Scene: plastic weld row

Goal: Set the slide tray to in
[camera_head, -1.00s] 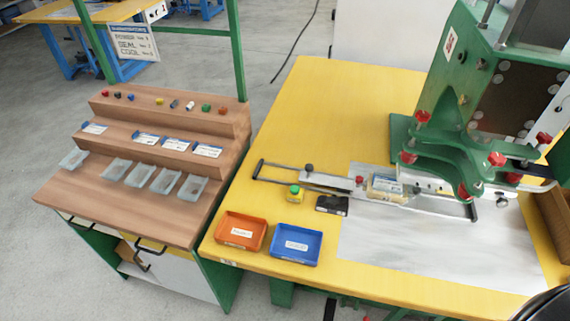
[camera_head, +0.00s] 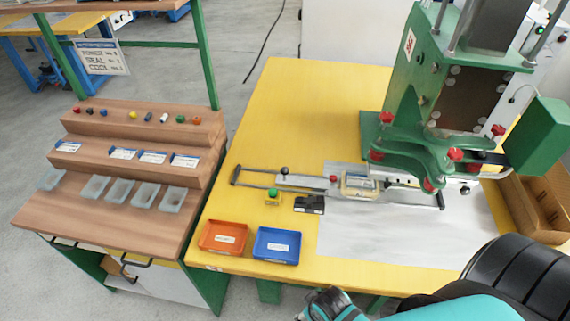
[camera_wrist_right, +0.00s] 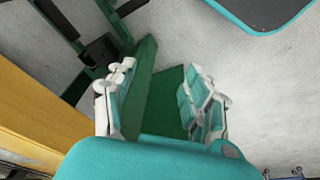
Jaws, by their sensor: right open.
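The slide tray (camera_head: 308,182) is a long metal slide on the yellow table, running from under the green press (camera_head: 430,150) out to the left. Its dark loop handle (camera_head: 236,174) is at the far left end, well clear of the press. A framed clear part (camera_head: 358,185) sits on the slide just left of the press head. My right gripper (camera_head: 328,304) shows at the bottom, near the table's front edge and apart from the tray. In the right wrist view my right gripper (camera_wrist_right: 160,98) is open and empty. My left gripper is not in view.
An orange bin (camera_head: 223,237) and a blue bin (camera_head: 276,246) stand at the table's front left. A black block (camera_head: 309,204) and a green-topped button (camera_head: 272,194) lie before the slide. A stepped wooden rack (camera_head: 130,170) stands left; a cardboard box (camera_head: 540,200) right.

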